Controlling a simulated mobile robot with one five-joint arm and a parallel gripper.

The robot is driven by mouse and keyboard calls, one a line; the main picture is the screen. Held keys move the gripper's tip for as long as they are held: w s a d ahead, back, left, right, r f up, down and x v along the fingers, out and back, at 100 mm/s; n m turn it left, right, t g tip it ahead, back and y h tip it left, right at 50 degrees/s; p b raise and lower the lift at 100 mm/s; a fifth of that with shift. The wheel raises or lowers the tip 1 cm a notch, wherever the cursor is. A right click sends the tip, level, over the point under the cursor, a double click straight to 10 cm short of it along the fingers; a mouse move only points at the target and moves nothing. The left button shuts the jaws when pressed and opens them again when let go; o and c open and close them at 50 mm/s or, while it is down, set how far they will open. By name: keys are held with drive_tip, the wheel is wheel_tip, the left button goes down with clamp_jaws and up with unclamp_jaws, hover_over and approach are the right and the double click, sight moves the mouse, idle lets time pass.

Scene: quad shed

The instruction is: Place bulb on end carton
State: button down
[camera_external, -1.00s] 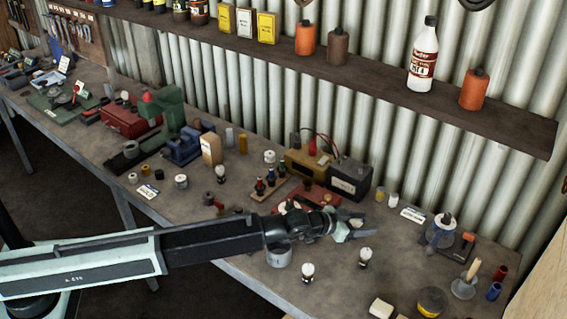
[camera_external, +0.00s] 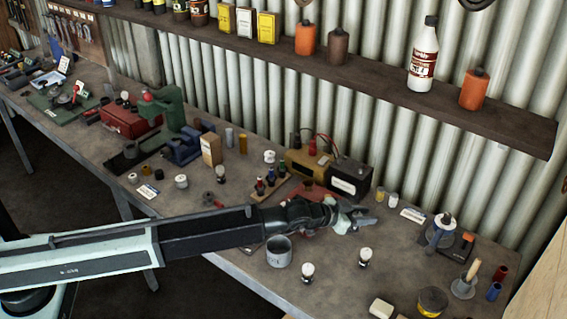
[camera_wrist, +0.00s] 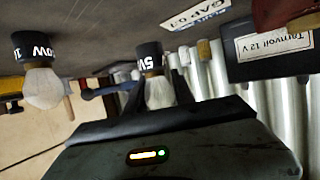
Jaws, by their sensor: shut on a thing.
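My gripper (camera_external: 358,217) is over the bench right of its middle, and it is shut on a bulb. In the wrist view that bulb (camera_wrist: 156,88), white globe and black base marked "5W", sits between the jaw tips; this view is upside down, so its base points down. In the external view the bulb is a pale patch (camera_external: 341,228) at the jaws. A row of cartons stands on the shelf; the yellow one (camera_external: 267,27) is at its right end. Which one is the end carton I cannot tell.
Two similar bulbs (camera_external: 307,271) (camera_external: 364,257) stand on the bench near a grey pot (camera_external: 279,251). A black battery (camera_external: 349,178) stands behind my gripper. Tins and tools crowd the right end. The shelf (camera_external: 420,96) overhangs the bench's back, carrying bottles.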

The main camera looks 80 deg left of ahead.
wheel_tip(320, 180, up, 7)
drive_tip(key=p, duration=0.5)
